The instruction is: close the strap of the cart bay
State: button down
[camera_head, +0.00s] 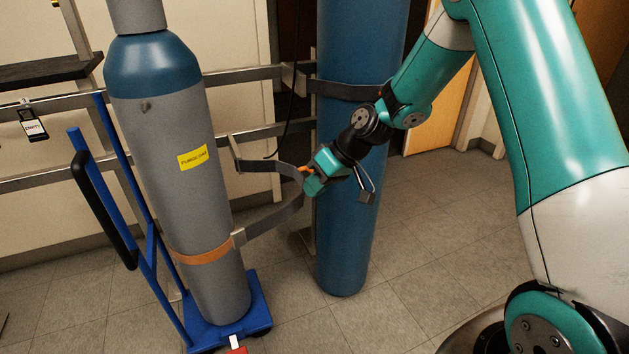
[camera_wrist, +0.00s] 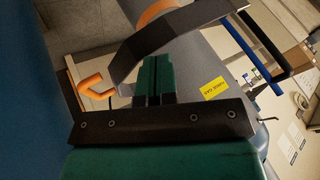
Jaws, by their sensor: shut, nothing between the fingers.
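A grey gas cylinder (camera_head: 165,165) with a blue shoulder and yellow label stands upright on a blue cart (camera_head: 245,305). An orange band (camera_head: 205,255) wraps its lower body. From a metal fitting at the band's right end, a dark strap (camera_head: 272,219) sticks out toward my gripper, its far end free of the band. My gripper (camera_head: 312,182) is shut and empty near that end; I cannot tell if they touch. In the wrist view, the shut fingers (camera_wrist: 153,77) are beside the curved dark strap (camera_wrist: 180,28). An orange hook (camera_wrist: 95,86) shows left of them.
A blue cylinder (camera_head: 340,240) stands behind my gripper, strapped to the wall rail (camera_head: 245,75). Another dark strap (camera_head: 262,166) extends from a lower rail. The cart's handle (camera_head: 104,210) is at left. Tiled floor (camera_head: 400,270) is clear at right.

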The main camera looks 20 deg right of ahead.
jog(key=x, duration=0.6)
jog(key=shift+a+f, duration=0.25)
jog(key=shift+f, duration=0.05)
